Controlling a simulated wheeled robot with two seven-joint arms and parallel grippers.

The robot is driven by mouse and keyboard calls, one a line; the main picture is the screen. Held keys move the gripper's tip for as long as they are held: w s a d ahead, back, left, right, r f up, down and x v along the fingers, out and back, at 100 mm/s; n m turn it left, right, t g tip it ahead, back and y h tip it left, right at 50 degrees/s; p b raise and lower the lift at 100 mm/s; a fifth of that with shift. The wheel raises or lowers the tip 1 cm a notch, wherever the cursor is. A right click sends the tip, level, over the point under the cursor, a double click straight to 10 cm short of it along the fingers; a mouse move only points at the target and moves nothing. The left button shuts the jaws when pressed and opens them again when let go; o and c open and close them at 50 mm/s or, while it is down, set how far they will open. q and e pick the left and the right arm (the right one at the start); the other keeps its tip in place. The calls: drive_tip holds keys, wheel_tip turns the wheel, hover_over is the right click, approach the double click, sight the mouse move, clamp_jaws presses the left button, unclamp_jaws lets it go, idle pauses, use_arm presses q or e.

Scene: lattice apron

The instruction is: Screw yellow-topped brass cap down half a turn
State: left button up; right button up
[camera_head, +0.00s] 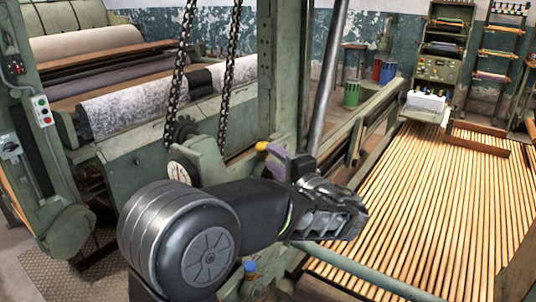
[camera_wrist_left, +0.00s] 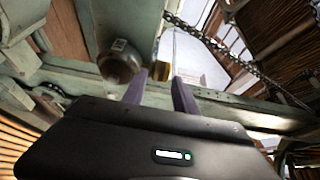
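The yellow-topped cap (camera_head: 262,146) shows in the head view just left of my left gripper's fingertips, beside the green machine frame. My left gripper (camera_head: 272,152) has purple fingers; its arm crosses the lower middle. In the left wrist view the two fingers (camera_wrist_left: 160,77) stand apart. A yellow-brown piece (camera_wrist_left: 162,68), which looks like the cap, shows at the gap between the tips. Whether the fingers touch it cannot be told. A round metal boss (camera_wrist_left: 120,64) is left of the fingers. The cap's lower part is hidden. My right gripper is not in view.
A blue-topped cap (camera_head: 250,267) sits below my left arm. Two chains (camera_head: 230,75) hang near the gripper, and a green post (camera_head: 284,70) rises behind it. Fabric rolls (camera_head: 85,43) lie at the left. Wooden slats (camera_head: 430,200) fill the right.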

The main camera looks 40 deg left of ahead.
sight(267, 152)
use_arm(q)
drive_tip(key=shift+p+x, duration=0.35)
drive_tip(key=shift+x, duration=1.35)
drive_tip(key=shift+s, duration=0.1)
drive_tip(key=shift+c, duration=0.2)
clamp_jaws()
